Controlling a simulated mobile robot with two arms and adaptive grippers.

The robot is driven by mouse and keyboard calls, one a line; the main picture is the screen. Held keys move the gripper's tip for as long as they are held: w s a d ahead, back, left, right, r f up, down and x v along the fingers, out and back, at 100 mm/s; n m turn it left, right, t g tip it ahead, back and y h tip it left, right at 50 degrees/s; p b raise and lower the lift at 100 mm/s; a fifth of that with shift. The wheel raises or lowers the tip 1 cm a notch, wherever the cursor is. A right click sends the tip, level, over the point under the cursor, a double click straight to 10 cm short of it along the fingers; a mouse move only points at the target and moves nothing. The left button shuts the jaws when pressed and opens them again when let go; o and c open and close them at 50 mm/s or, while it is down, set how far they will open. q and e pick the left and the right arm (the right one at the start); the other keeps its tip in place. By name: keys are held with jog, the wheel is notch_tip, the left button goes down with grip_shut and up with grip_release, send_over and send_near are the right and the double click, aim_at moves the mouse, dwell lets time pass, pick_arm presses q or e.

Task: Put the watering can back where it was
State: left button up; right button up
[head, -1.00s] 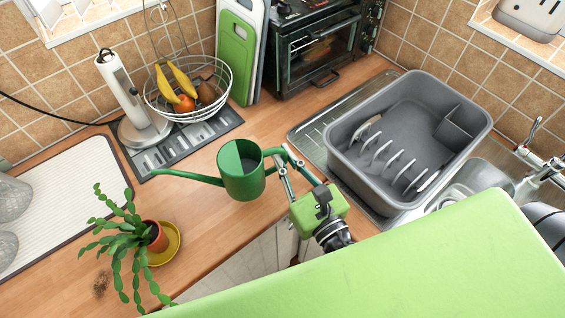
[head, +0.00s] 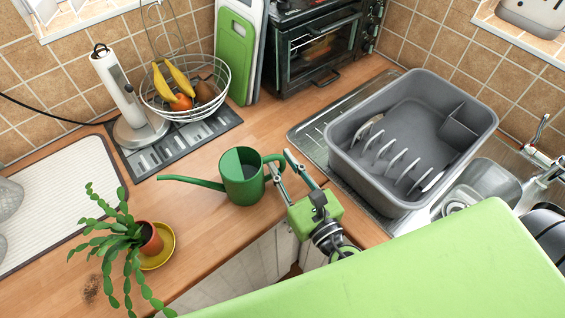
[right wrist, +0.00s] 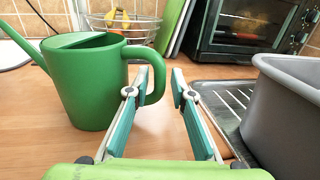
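The green watering can (head: 240,178) stands upright on the wooden counter, its spout pointing left. Its handle faces my right gripper (head: 279,163). In the right wrist view the can (right wrist: 85,85) is at left. There the fingers of my right gripper (right wrist: 160,84) are apart, with a clear gap between the tips. The left fingertip overlaps the handle loop; whether it touches the handle I cannot tell. My left gripper is not in view.
A potted cactus on a yellow saucer (head: 168,251) stands at front left. A wire fruit basket (head: 215,75) and paper towel holder (head: 120,92) stand behind. A grey dish rack (head: 345,160) is at right. Bare counter (head: 200,232) lies between plant and can.

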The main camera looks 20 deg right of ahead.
jog(key=shift+r, duration=0.1)
jog(key=shift+r, duration=0.2)
jog(key=s+d+b, duration=0.1)
jog(key=s+b, duration=0.5)
jog(key=s, duration=0.6)
jog(key=shift+d, duration=0.4)
jog(key=shift+f, duration=0.15)
